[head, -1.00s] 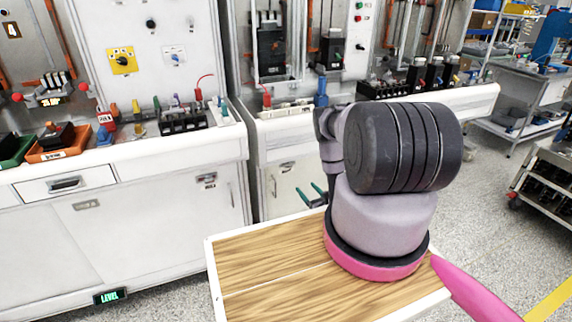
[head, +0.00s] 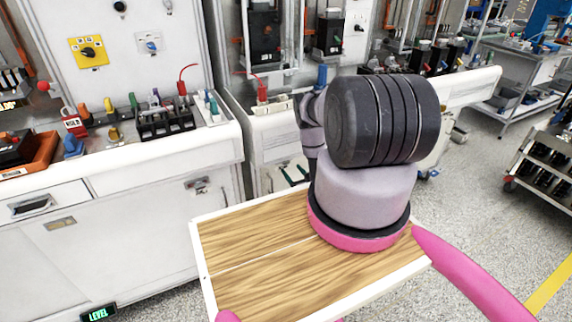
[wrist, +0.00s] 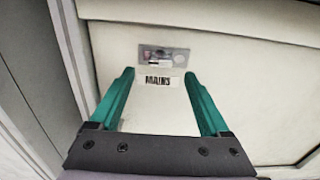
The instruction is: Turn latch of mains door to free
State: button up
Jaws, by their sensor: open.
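In the wrist view, the mains door (wrist: 250,105) is a pale panel with a "MAINS" label (wrist: 164,82). I cannot make out the latch there.
The left cabinet (head: 140,250) has a drawer (head: 40,203) and another latch plate (head: 197,186). Test gear, including a black terminal block (head: 165,120), stands on the bench top above. A dark-shelved cart (head: 545,165) is at the right; grey floor (head: 470,220) lies clear before it.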

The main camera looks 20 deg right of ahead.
jog(key=w, duration=0.6)
jog(key=shift+a, duration=0.1)
grip_shut()
